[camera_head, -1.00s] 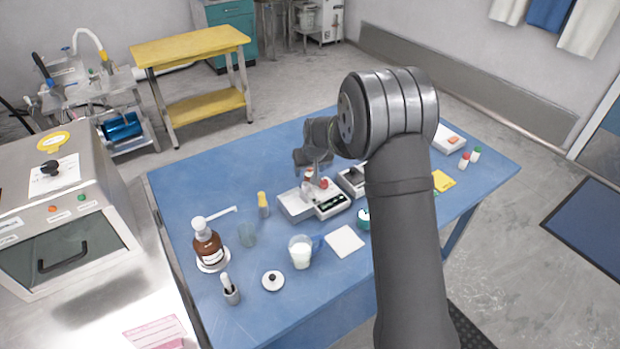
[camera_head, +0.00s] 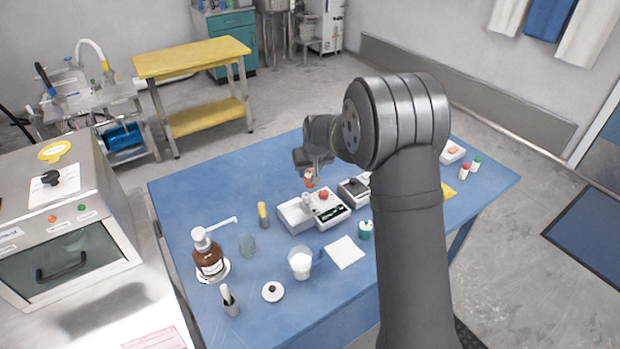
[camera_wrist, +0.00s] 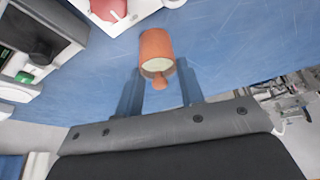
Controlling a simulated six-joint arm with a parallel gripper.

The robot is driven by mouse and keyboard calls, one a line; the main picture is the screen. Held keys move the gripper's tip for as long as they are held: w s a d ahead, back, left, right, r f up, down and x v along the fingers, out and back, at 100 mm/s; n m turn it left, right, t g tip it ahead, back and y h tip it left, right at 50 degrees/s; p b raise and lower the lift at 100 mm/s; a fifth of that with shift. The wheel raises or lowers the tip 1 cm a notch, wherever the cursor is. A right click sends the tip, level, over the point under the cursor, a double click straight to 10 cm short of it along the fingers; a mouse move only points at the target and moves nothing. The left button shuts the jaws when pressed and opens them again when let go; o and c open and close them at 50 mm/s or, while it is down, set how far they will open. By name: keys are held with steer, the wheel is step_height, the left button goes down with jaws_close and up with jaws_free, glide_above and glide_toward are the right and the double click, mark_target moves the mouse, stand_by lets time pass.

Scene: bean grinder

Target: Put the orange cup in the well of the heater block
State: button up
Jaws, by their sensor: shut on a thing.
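The orange cup (camera_wrist: 156,46) is between the two fingers of my gripper (camera_wrist: 160,88) in the wrist view. Its pale inside and a small orange lug face the camera. In the head view the cup (camera_head: 309,180) shows small under my gripper (camera_head: 308,170), held above the table behind the white devices. A white device with a red knob and dark display (camera_head: 333,211) stands just in front of it. A second device with a dark top (camera_head: 355,189) stands to its right. I cannot tell which is the heater block, and no well shows clearly.
A brown pump bottle (camera_head: 208,258), a glass beaker (camera_head: 247,246), a milk-white beaker (camera_head: 300,262) and a yellow-capped tube (camera_head: 263,215) stand on the blue table (camera_head: 190,195). A white square (camera_head: 345,252) lies at the front. The table's back left is clear.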

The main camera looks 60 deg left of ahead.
steer(key=w+d+r, duration=0.7)
steer(key=d, duration=0.2)
steer(key=s+d+r, duration=0.2)
steer(key=s+d, duration=0.4)
steer(key=s, duration=0.3)
glide_above(296, 216)
step_height(296, 216, down, 7)
steer(key=shift+f, duration=1.95)
steer(key=shift+f, duration=0.15)
steer(key=o, duration=1.1)
steer(key=v, duration=1.2)
steer(key=shift+d, duration=0.1)
